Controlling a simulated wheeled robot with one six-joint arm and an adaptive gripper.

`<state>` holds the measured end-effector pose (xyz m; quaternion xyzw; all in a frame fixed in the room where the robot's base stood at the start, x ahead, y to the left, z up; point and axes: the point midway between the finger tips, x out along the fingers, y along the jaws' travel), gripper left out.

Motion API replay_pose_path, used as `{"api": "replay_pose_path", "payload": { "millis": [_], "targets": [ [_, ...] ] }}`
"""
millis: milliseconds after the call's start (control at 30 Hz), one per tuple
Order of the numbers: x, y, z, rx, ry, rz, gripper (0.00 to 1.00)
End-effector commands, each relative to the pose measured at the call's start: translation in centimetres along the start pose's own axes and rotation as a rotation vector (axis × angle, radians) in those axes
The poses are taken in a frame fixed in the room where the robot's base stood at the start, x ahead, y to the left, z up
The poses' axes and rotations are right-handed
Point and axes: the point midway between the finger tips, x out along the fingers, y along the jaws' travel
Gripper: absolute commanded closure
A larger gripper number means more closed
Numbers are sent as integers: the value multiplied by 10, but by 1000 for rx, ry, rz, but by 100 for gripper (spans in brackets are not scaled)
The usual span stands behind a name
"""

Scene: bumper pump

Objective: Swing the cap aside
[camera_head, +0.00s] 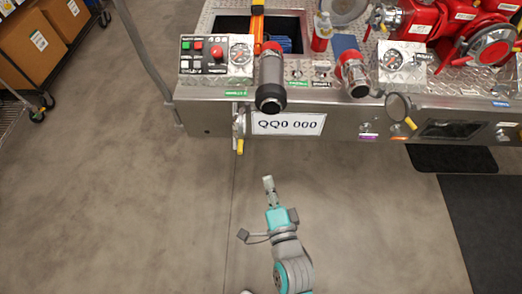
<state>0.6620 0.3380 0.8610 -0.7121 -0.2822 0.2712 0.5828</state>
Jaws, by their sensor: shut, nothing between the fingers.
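A round grey cap (398,107) is on the front face of the bumper, right of the middle, with a small yellow handle (410,123) beside its lower right edge. Whether it covers an opening behind it cannot be told. A larger silver round cap (490,48) sits on the red pump (425,18) at the top right. My gripper (268,182) is shut and empty, over the bare floor in front of the bumper. It is below and left of the grey cap, well apart from it.
The bumper carries a plate reading QQ0 000 (288,124), a dark-ended nozzle (271,85) jutting forward, a red-collared nozzle (352,75), and a yellow-handled fitting (240,122). A control panel (215,54) is at left. Dark mats (485,230) lie right; the floor between is clear.

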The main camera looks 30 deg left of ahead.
Motion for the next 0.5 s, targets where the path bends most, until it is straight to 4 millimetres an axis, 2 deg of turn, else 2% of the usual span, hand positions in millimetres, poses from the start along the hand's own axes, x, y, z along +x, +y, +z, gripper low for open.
{"api": "replay_pose_path", "payload": {
  "millis": [133, 233, 500],
  "targets": [
    [1, -2, -1, -16, 3, -12, 100],
    [10, -2, -2, -17, 3, -13, 100],
    [50, -3, -2, -17, 3, -13, 100]
  ]
}}
